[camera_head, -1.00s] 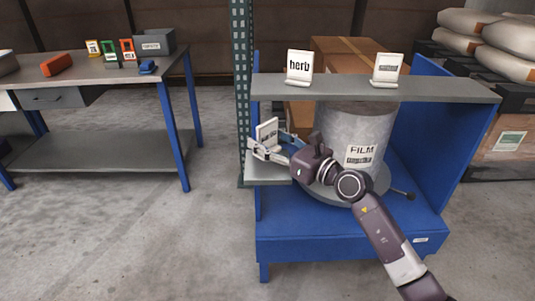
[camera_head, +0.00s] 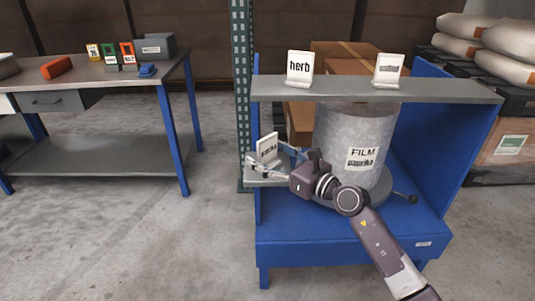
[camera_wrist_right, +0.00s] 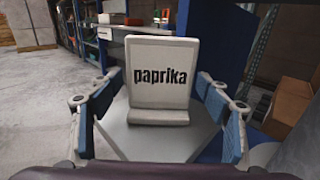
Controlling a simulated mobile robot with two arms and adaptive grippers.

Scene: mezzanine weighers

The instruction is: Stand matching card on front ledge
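In the head view the card (camera_head: 267,146) is at the small lower grey ledge (camera_head: 262,182) on the left of the blue stand. My right gripper (camera_head: 271,160) is around the card; in the wrist view its blue-padded fingers (camera_wrist_right: 160,105) are spread, with a gap on each side. A grey drum (camera_head: 352,128) bears a label reading "FILM paprika" (camera_head: 361,158). My left gripper is not in view.
A grey upper shelf (camera_head: 350,90) holds a "herb" card (camera_head: 299,68) and another card (camera_head: 388,68) with small lettering. A blue side panel (camera_head: 425,125) is on the right. A workbench (camera_head: 110,75) stands at left with coloured frames. The floor between is clear.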

